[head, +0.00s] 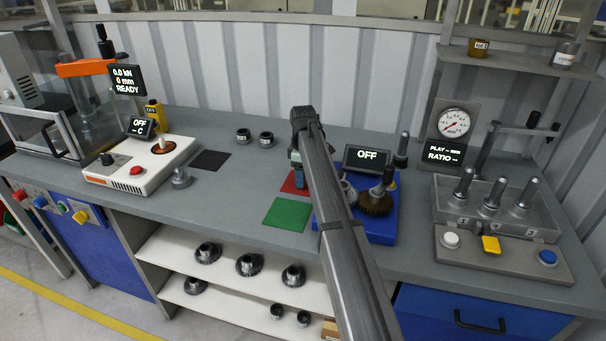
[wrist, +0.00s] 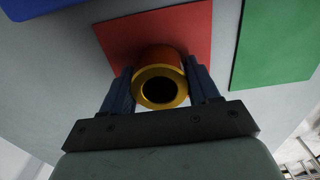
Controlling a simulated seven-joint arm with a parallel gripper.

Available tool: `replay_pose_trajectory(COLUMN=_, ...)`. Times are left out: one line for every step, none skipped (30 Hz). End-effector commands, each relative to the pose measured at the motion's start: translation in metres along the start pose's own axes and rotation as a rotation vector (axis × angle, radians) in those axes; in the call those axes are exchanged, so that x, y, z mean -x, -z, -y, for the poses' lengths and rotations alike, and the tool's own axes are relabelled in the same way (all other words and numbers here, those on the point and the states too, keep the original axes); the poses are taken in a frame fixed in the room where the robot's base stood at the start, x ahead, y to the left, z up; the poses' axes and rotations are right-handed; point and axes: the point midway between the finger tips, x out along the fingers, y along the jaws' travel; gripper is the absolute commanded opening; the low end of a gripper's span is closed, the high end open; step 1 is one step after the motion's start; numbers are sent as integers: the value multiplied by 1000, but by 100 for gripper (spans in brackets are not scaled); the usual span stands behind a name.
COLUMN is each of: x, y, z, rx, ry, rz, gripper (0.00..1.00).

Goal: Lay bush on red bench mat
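The bush (wrist: 160,87) is a short brass-coloured ring with a dark bore. In the wrist view it sits between the two fingers of my gripper (wrist: 160,85), which press on its sides. Behind it lies the red bench mat (wrist: 190,30), with a darker shadow around the bush. I cannot tell whether the bush touches the mat. In the head view my gripper (head: 297,178) points down over the red mat (head: 288,187), which my arm partly covers. The bush cannot be made out there.
A green mat (head: 287,214) lies just in front of the red one. A blue base (head: 383,228) with an OFF display (head: 367,158) and a brush wheel (head: 376,202) stands close on the right. Two dark rings (head: 254,137) stand behind left. Bench is clear left of the green mat.

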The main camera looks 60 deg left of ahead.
Motion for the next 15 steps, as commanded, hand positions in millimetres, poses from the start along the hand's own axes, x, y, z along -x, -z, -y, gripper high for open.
replay_pose_trajectory(x=0, y=0, z=0, rx=0, ry=0, rz=0, gripper=65)
replay_pose_trajectory(x=0, y=0, z=0, rx=0, ry=0, rz=0, gripper=68)
replay_pose_trajectory(x=0, y=0, z=0, rx=0, ry=0, rz=0, gripper=72)
replay_pose_trajectory(x=0, y=0, z=0, rx=0, ry=0, rz=0, gripper=75)
replay_pose_trajectory(x=0, y=0, z=0, rx=0, ry=0, rz=0, gripper=78)
replay_pose_trajectory(x=0, y=0, z=0, rx=0, ry=0, rz=0, gripper=82)
replay_pose_trajectory(x=0, y=0, z=0, rx=0, ry=0, rz=0, gripper=84)
replay_pose_trajectory(x=0, y=0, z=0, rx=0, ry=0, rz=0, gripper=84)
replay_pose_trajectory(x=0, y=0, z=0, rx=0, ry=0, rz=0, gripper=84)
replay_pose_trajectory(x=0, y=0, z=0, rx=0, ry=0, rz=0, gripper=84)
replay_pose_trajectory(x=0, y=0, z=0, rx=0, ry=0, rz=0, gripper=84)
replay_pose_trajectory(x=0, y=0, z=0, rx=0, ry=0, rz=0, gripper=84)
replay_pose_trajectory(x=1, y=0, z=0, rx=0, ry=0, rz=0, gripper=84)
replay_pose_trajectory(x=1, y=0, z=0, rx=0, ry=0, rz=0, gripper=84)
replay_pose_trajectory(x=2, y=0, z=0, rx=0, ry=0, rz=0, gripper=84)
